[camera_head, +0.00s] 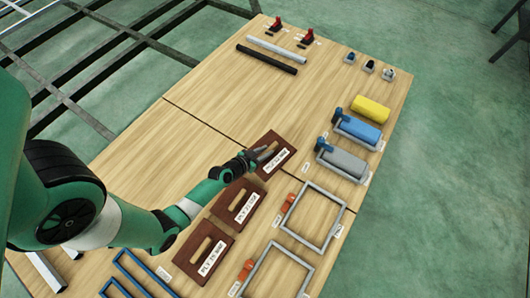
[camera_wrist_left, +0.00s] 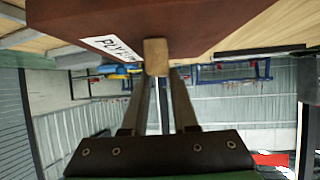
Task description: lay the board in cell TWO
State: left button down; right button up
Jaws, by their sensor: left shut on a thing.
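A dark brown board (camera_head: 277,165) with a wooden handle and a white label lies at or just above the table, the farthest of three such boards. My left gripper (camera_head: 262,154) is at its handle. In the left wrist view the fingers (camera_wrist_left: 161,85) are shut on the handle (camera_wrist_left: 156,56), with the board (camera_wrist_left: 190,22) beyond it. Two similar boards, a middle one (camera_head: 226,207) and a near one (camera_head: 185,252), lie closer. No marking that clearly reads TWO is legible to me. My right gripper is not in view.
A grey rectangular frame (camera_head: 283,225) lies right of the boards, another (camera_head: 251,284) nearer. A blue frame (camera_head: 117,262) is at the lower left. Black and white bars (camera_head: 266,60) lie farther back. The table's middle left is clear.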

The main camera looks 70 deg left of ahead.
pick_arm(q)
notch_tip(320, 180, up, 4)
jog(key=shift+f+p, duration=0.15)
jog(key=shift+p, duration=0.65)
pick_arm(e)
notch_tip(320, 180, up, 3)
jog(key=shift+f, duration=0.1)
